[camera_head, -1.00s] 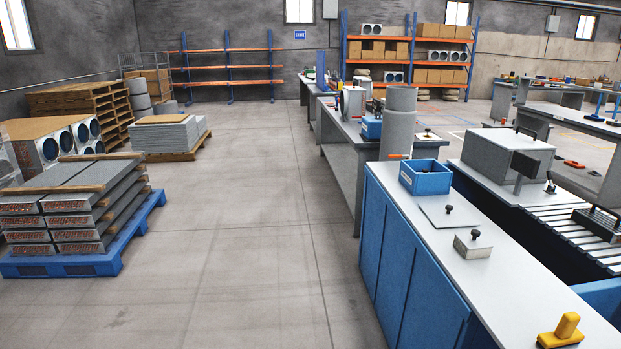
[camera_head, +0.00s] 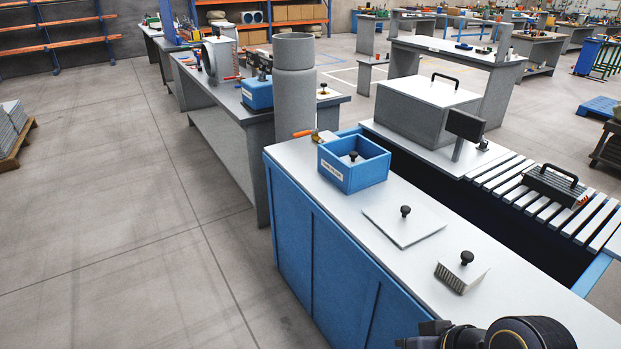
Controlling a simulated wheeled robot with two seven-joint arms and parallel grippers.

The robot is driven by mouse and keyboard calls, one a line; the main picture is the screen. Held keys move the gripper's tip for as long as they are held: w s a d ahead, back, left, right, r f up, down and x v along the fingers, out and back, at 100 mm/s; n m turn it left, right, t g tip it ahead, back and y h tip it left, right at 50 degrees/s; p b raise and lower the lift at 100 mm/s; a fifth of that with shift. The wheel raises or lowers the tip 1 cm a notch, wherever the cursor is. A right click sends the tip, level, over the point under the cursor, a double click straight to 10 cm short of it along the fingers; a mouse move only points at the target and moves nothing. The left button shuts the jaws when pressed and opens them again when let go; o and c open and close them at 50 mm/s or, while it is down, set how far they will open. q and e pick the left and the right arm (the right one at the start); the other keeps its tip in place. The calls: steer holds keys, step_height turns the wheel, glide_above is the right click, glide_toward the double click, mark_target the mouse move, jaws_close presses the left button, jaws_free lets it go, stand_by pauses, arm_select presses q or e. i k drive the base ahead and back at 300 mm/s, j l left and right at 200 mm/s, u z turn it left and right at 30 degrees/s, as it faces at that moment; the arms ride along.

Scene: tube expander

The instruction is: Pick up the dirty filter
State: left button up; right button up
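A small pale block with a ribbed, comb-like front side and a black knob (camera_head: 462,272) sits on the white top of the blue counter. Behind it lies a flat pale square plate with a black knob (camera_head: 403,228). A blue open box (camera_head: 351,176) with a white label stands farther back and holds something with a black knob. The label is too small to read, and I cannot tell for certain which piece is the dirty filter. A dark part of my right arm (camera_head: 530,334) shows at the bottom edge; whether its fingers are open is unclear. My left gripper is not in view.
The blue counter (camera_head: 335,252) has free white top around the pieces. A slatted conveyor (camera_head: 575,218) with a handled dark block (camera_head: 553,186) runs along its right. A grey handled box (camera_head: 428,112) and a tall grey cylinder (camera_head: 294,95) stand behind. Open floor lies left.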

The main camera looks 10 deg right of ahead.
mark_target(352, 158)
steer(key=i+z, duration=0.45)
steer(key=i+j+z, duration=0.1)
steer(key=i+z, duration=0.35)
steer(key=i+j+u, duration=0.1)
steer(key=i+j, duration=0.6)
steer(key=i+j+u, duration=0.1)
steer(key=i+j, duration=0.5)
steer(key=i, duration=0.1)
